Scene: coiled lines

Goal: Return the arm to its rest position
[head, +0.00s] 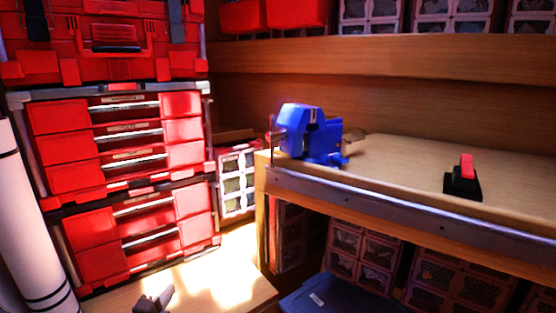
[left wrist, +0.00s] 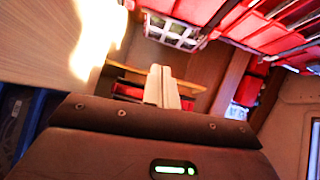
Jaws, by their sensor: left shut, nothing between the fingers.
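My left gripper (head: 155,299) shows as a small grey shape at the bottom left of the head view, in front of the sunlit wooden surface. In the left wrist view its pale fingers (left wrist: 160,86) stand together, shut, with nothing between them. My white left arm runs down the left edge of the head view. My right gripper is in neither view.
Red tool boxes with drawers (head: 120,150) are stacked at the left. The wooden workbench (head: 400,165) at the right bears a blue vise (head: 310,135) and a black block with a red switch (head: 464,180). A blue lidded box (head: 335,295) is below.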

